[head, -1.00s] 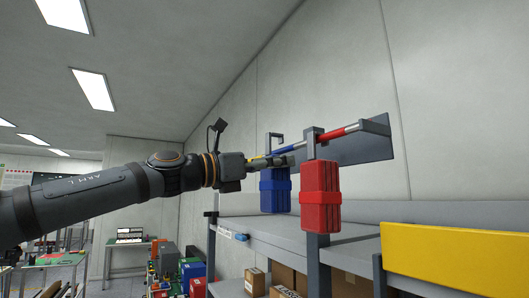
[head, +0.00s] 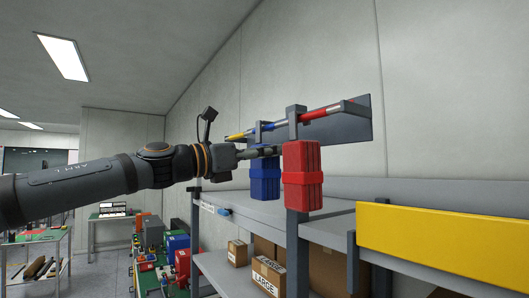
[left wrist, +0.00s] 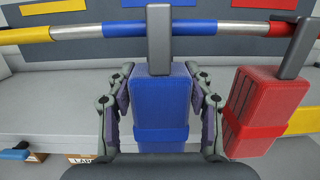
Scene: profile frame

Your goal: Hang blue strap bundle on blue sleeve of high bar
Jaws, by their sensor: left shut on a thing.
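The blue strap bundle (head: 265,186) hangs upright below its grey hook (head: 257,131). My left gripper (head: 268,151) is shut on it; in the left wrist view the fingers (left wrist: 160,88) press both sides of the blue block (left wrist: 160,105). The hook (left wrist: 159,40) crosses in front of the blue sleeve (left wrist: 197,27) of the bar, and its top reaches just above the sleeve. The hook seems to be over the sleeve, but I cannot tell whether it bears the weight. My right gripper is not in view.
A red strap bundle (head: 303,178) hangs close on the right, near the bar's red sleeve (head: 318,113). The yellow sleeve (head: 236,137) is on the left. Below are a grey shelf (head: 335,228) with a yellow front board (head: 430,240) and cardboard boxes (head: 268,275).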

